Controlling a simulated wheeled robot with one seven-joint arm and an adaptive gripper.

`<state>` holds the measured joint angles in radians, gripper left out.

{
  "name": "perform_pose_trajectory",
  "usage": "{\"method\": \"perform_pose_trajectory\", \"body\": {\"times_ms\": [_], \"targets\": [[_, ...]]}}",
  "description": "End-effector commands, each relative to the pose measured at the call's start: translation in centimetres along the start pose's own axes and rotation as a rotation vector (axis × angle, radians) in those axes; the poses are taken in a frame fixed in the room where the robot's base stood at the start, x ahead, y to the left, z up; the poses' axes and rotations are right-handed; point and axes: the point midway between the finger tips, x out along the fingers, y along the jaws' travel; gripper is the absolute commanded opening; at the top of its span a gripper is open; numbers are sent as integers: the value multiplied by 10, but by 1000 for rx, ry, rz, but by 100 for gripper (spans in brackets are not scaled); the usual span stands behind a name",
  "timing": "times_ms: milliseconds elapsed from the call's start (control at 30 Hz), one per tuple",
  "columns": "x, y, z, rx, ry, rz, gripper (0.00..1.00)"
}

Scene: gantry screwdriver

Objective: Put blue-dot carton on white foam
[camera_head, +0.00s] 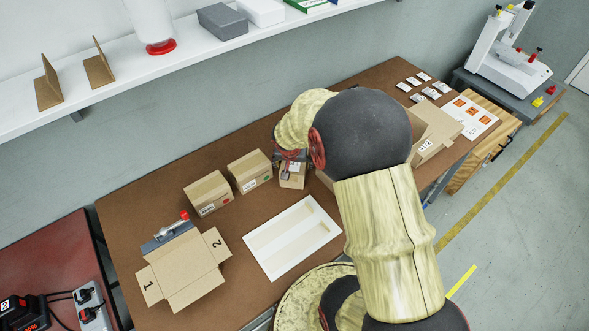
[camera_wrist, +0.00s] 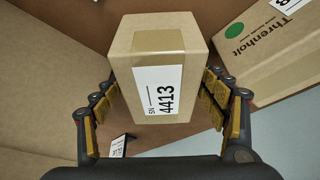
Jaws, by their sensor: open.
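A tan carton (camera_wrist: 190,55) with a white label reading SN 4413 stands between the spread fingers of my gripper (camera_wrist: 162,88) in the wrist view. The fingers flank it, with a gap visible at least at the right; no dot shows on its visible faces. In the head view this carton (camera_head: 292,180) is partly under my gripper (camera_head: 291,160). A green-dot carton (camera_head: 246,174) and a red-dot carton (camera_head: 206,196) stand to its left. No blue dot is visible. The white foam (camera_head: 262,257) is a flat slab with two long recesses, both empty, in front of the cartons.
An open flat box (camera_head: 190,277) with flaps marked 1 and 2 lies at the front left. Another open box (camera_head: 437,125) stands right of my arm, near small white packets (camera_head: 414,81). A shelf (camera_head: 120,92) runs above the table's back. My arm hides the table's middle right.

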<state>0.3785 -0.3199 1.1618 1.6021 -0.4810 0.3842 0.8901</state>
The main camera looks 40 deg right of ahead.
Motion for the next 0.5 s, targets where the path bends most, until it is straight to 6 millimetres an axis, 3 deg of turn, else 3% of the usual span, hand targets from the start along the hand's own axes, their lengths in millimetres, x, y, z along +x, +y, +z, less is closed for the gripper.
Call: {"method": "perform_pose_trajectory", "body": {"times_ms": [33, 133, 367, 500], "targets": [[12, 0, 2, 0, -2, 1, 74], [21, 0, 0, 0, 1, -1, 74], [22, 0, 0, -1, 1, -1, 74], [22, 0, 0, -1, 1, -1, 66]]}}
